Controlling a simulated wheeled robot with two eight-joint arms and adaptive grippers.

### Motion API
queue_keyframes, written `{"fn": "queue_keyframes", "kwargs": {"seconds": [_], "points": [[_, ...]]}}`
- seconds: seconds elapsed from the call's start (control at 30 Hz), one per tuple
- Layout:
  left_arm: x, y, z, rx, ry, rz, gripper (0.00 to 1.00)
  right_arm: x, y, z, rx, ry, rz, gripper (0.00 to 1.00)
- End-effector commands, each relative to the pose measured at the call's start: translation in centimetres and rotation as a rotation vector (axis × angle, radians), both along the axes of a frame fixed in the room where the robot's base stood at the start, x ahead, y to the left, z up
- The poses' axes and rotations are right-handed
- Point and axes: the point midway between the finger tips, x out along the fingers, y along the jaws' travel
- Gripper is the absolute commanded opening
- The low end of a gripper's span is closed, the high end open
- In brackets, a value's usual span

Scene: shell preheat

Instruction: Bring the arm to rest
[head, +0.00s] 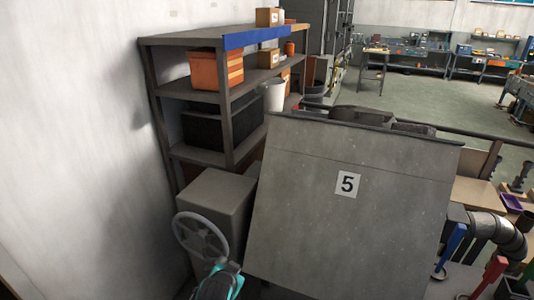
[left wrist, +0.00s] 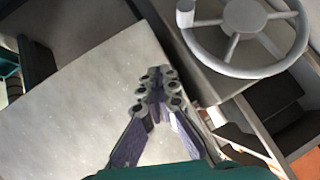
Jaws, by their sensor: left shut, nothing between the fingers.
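My left gripper (left wrist: 156,80) is shut and empty in the left wrist view, its fingertips together in front of the large grey panel (left wrist: 85,95). A grey spoked handwheel (left wrist: 232,48) is to the right of the fingertips, apart from them in the picture. In the head view, part of my left arm, black and teal, shows at the bottom, just below the handwheel (head: 204,238). The left fingertips cannot be made out there. The grey panel marked 5 (head: 330,225) stands tilted to the right of the arm. My right gripper is in neither view.
A grey box (head: 215,192) stands behind the handwheel. A shelf rack (head: 185,40) with an orange crate (head: 215,70) is along the white wall (head: 75,140). A blue handle (head: 452,245), a red handle (head: 490,275) and a metal pipe (head: 505,235) are at the right. Open floor (head: 430,95) lies far behind.

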Motion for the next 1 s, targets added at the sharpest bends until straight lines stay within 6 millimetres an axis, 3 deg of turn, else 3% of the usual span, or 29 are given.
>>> {"fn": "queue_keyframes", "kwargs": {"seconds": [0.17, 0.4, 0.63, 0.8, 1.0], "points": [[-2.5, 1.4, 2.0, -0.053, 0.039, 0.063, 0.0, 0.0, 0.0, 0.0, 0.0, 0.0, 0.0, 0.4], [-9.2, 3.9, 5.3, -0.181, 0.128, 0.212, 0.0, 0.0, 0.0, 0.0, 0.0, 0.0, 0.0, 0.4], [-15.1, 5.1, 6.5, -0.279, 0.194, 0.326, 0.0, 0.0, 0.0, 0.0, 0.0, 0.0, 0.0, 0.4], [-17.0, 5.3, 6.6, -0.312, 0.216, 0.363, 0.0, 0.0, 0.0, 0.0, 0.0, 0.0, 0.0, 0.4], [-17.3, 5.3, 6.7, -0.316, 0.219, 0.368, 0.0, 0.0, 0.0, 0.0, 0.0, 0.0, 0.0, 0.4]]}}
